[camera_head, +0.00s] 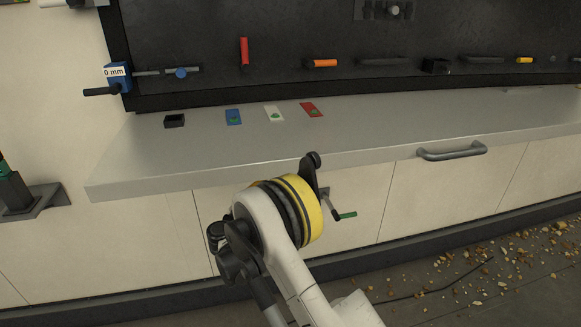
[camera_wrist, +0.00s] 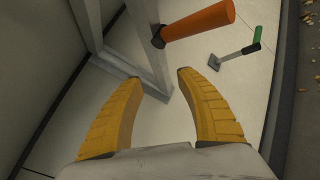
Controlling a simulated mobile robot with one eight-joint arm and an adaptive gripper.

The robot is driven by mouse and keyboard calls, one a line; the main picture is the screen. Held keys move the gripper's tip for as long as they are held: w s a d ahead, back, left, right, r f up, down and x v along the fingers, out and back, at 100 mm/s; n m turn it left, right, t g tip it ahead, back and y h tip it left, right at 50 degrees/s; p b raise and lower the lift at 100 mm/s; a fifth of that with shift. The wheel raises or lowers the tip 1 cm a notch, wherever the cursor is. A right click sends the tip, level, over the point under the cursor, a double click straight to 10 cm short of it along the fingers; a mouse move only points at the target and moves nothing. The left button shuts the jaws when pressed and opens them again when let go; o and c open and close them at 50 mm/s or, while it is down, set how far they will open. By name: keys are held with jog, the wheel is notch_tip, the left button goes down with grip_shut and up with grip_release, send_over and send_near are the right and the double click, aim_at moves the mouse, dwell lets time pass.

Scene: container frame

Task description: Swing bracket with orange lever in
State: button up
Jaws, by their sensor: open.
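An orange lever (camera_wrist: 202,20) sticks out at the top of the wrist view. Its dark end (camera_wrist: 157,37) meets a pale grey upright bar (camera_wrist: 149,55), which appears to be part of the bracket. My gripper (camera_wrist: 159,80) is open, its two yellow fingers spread apart with nothing between them. The lever lies beyond and above the fingertips, closer to the right one, and appears apart from them. In the head view my arm hides the fingers, and I cannot make out this lever there.
A green-handled lever (camera_wrist: 254,43) stands right of the orange one; its green handle (camera_head: 347,215) also shows in the head view. A grey counter (camera_head: 420,130) with small coloured cards overhangs the cabinet front. A bar handle (camera_head: 452,151) sticks out at right. Debris (camera_head: 500,265) litters the floor.

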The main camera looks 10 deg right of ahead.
jog(key=b+x, duration=0.3)
jog(key=x, duration=0.8)
jog(key=shift+w+a+b, duration=0.15)
jog(key=shift+a+b, duration=0.05)
jog(key=shift+b, duration=0.1)
grip_shut()
